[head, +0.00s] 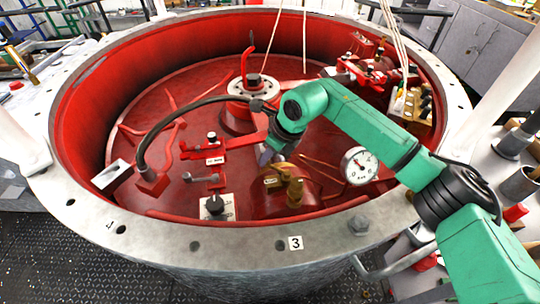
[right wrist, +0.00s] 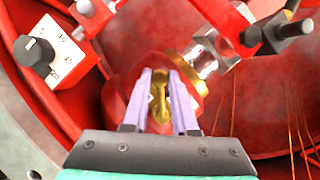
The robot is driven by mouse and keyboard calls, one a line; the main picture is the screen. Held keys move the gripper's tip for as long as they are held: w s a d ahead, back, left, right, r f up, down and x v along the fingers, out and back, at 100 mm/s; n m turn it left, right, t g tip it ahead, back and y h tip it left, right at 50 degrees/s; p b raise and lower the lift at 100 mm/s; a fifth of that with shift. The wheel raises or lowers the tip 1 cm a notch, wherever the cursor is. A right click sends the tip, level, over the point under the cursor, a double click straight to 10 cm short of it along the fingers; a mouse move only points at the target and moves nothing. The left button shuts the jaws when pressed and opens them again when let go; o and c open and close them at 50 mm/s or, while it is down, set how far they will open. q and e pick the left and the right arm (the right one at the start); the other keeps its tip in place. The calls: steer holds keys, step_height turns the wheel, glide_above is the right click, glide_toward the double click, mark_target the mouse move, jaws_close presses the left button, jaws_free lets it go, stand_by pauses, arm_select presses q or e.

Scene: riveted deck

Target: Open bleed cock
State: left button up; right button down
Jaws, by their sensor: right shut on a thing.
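The bleed cock is a brass fitting (head: 291,184) low in the near part of the red round housing, with a small tag beside it. My right gripper (head: 264,157) reaches down to it from the right. In the right wrist view my right gripper's purple fingers (right wrist: 160,98) are shut on the cock's brass handle (right wrist: 159,92), one finger on each side. The brass body (right wrist: 196,58) continues to the upper right, joined to a silver fitting. In the head view the fingertips are partly hidden behind the arm and brass parts. My left gripper is not in view.
A pressure gauge (head: 359,165) stands right of the cock. A black knob on a white dial plate (head: 216,208) is at the left and also shows in the right wrist view (right wrist: 38,55). A red valve lever (head: 212,150) lies nearby. The grey bolted rim (head: 200,246) surrounds everything.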

steer(key=shift+r, duration=0.15)
steer(key=c, duration=0.7)
jaws_free()
steer(key=b+v, duration=0.1)
steer(key=v, duration=1.3)
steer(key=shift+s+d+r, duration=0.1)
steer(key=shift+r, duration=0.15)
steer(key=shift+f, duration=0.1)
